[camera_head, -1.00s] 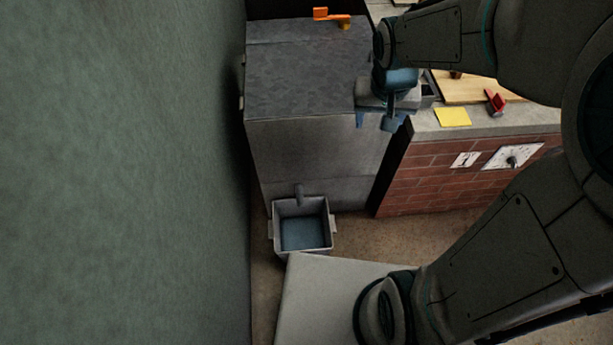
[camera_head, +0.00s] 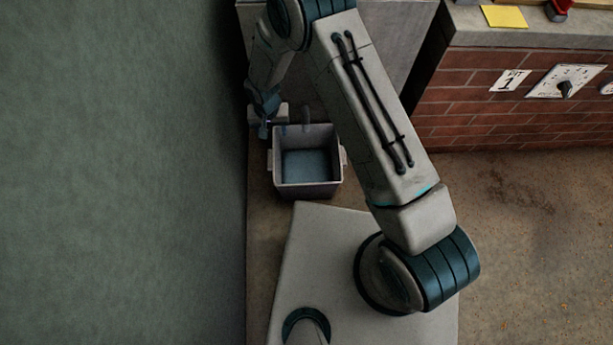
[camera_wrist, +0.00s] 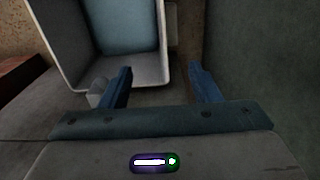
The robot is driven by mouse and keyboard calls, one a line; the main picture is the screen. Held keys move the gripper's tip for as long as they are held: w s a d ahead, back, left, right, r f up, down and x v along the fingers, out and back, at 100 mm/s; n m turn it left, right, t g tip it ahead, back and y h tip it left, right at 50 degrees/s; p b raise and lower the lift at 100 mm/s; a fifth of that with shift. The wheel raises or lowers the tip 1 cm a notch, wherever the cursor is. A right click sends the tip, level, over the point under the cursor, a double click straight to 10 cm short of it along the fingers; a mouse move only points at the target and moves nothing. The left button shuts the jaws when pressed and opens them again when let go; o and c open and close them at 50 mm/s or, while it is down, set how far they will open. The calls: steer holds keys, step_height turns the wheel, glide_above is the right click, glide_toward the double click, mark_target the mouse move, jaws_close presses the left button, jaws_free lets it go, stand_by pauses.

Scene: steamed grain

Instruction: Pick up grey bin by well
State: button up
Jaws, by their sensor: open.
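The grey bin (camera_head: 333,182) is a square open-topped box with a bluish inner floor. It stands upright on the floor close to the green wall in the head view. Small tabs stick out from its sides. In the wrist view the bin (camera_wrist: 72,68) fills the upper left, with its right wall between my two blue fingers in the picture. My gripper (camera_wrist: 160,70) is open and empty. In the head view my gripper (camera_head: 264,122) is at the bin's far left corner, partly hidden by my arm. I cannot tell whether a finger touches the rim.
The green wall (camera_head: 120,170) stands close on the left. A grey cabinet (camera_head: 395,35) is behind the bin, partly covered by my arm. A brick counter (camera_head: 470,95) with a yellow sheet (camera_head: 504,16) stands at right. Brown floor (camera_head: 520,220) lies open at right.

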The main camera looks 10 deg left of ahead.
steer(key=b, duration=0.3)
glide_above(271, 158)
steer(key=f, duration=1.1)
steer(key=shift+d+f, duration=0.15)
steer(key=shift+d, duration=0.15)
steer(key=f+b, duration=0.3)
steer(key=f, duration=0.3)
steer(key=shift+a+f, duration=0.2)
steer(key=shift+r, duration=0.1)
jaws_close()
steer(key=shift+r, duration=0.1)
